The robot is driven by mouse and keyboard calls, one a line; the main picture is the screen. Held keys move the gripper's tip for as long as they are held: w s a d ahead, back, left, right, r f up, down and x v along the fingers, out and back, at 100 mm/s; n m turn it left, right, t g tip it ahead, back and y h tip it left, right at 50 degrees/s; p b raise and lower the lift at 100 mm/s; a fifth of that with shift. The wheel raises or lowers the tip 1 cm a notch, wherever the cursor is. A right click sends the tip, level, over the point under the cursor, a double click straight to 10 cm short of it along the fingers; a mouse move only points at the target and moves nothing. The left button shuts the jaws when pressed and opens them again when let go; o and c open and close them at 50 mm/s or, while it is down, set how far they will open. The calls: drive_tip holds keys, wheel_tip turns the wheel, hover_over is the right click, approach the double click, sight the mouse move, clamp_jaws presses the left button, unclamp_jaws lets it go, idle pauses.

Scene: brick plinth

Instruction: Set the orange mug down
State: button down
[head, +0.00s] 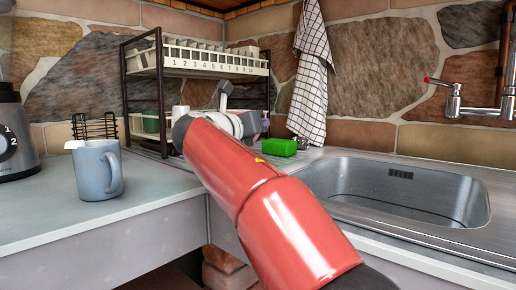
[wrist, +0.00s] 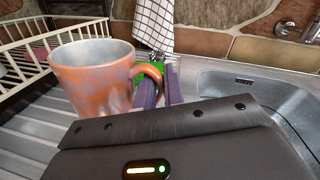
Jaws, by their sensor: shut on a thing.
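The orange mug (wrist: 92,80), with worn pale patches and a grey inside, is upright at the left in the wrist view. My gripper (wrist: 162,78) is shut on its handle (wrist: 151,70), which points right. The mug is over the ribbed steel drainboard (wrist: 30,135) beside the sink. Its base is hidden behind my gripper body, so I cannot tell whether it touches the drainboard. In the head view my red arm reaches toward the back corner, and the orange mug is not seen there.
A dish rack (head: 205,66) stands behind the drainboard. A green sponge (head: 279,147) lies by the sink basin (head: 400,185), near a hanging checked towel (head: 311,75). A blue mug (head: 98,170) and a blender (head: 14,140) stand on the left counter, which has bare room in front.

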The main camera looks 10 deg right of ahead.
sight(258, 136)
drive_tip(key=shift+f+b, duration=0.65)
drive_tip(key=shift+f, duration=1.15)
drive_tip(key=shift+f, duration=0.15)
drive_tip(key=c, duration=1.5)
unclamp_jaws()
drive_tip(key=v, duration=1.2)
